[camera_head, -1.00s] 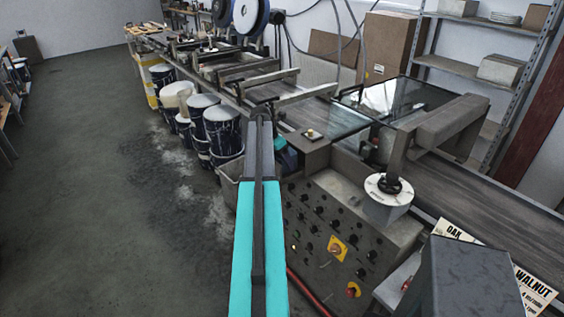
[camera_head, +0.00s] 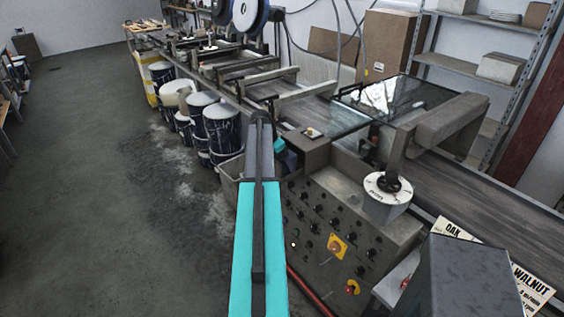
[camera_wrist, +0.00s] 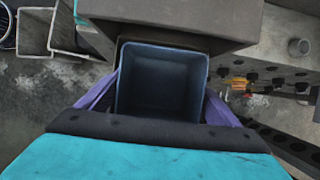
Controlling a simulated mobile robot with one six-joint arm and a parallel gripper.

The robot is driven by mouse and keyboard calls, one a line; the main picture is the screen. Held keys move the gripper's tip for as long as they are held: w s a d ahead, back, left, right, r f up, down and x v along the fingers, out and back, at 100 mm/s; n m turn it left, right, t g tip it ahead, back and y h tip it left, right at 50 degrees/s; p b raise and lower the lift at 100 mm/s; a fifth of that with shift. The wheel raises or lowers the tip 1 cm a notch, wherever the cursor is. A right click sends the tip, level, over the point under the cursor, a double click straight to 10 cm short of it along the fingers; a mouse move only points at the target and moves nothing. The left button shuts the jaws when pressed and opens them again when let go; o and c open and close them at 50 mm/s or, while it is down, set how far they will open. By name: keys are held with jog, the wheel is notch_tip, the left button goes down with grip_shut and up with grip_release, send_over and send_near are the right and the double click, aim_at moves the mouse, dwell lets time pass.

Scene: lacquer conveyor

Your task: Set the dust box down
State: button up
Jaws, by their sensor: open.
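The dust box, an open-topped blue-grey bin (camera_wrist: 165,55), is in the middle of the wrist view and looks empty inside. The purple fingers of my gripper (camera_wrist: 162,88) are open, one on each side of the box. Whether they touch its walls I cannot tell. The box's near edge is partly hidden by the dark palm of my gripper, and its underside is out of sight. In the head view I cannot make out the box or my fingers beyond my teal arm.
A grey housing (camera_wrist: 185,15) sits close beyond the box. The control cabinet (camera_head: 330,215) with knobs stands right of my arm, below the conveyor (camera_head: 500,215). Paint-splashed drums (camera_head: 222,130) line the conveyor's left side. Open floor (camera_head: 90,200) lies to the left.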

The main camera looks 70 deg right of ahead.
jog(key=shift+r, duration=0.2)
jog(key=b+v, duration=0.3)
jog(key=v, duration=0.9)
jog(key=shift+s, duration=0.1)
dwell(0.7)
